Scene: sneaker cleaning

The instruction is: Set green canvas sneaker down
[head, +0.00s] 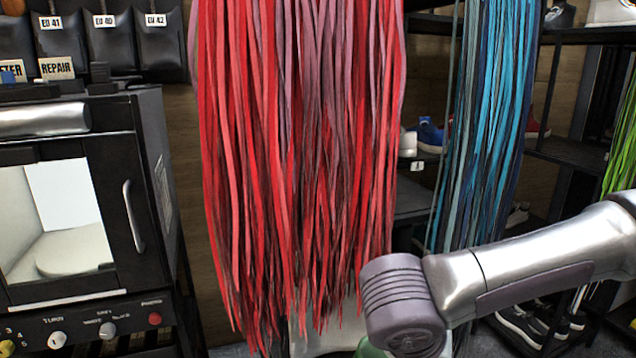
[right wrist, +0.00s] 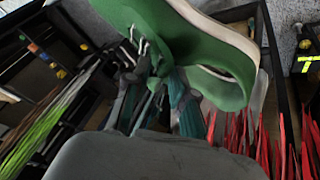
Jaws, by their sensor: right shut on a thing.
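The green canvas sneaker (right wrist: 215,88) with a pale sole edge fills the top middle of the right wrist view, tilted. My right gripper (right wrist: 150,75) is shut on it; the fingers are partly dark and hard to make out against the laces behind. In the head view a small green patch (head: 372,349) shows at the bottom edge beside my arm, probably part of the sneaker; the rest is cut off. The surface under the sneaker is not clear. My left gripper is in neither view.
Long red lace strands (head: 290,150) hang in the middle, with blue ones (head: 495,110) to their right. A black machine (head: 140,170) with a glass door stands at left. Shelves with shoes (head: 535,322) stand behind my right arm.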

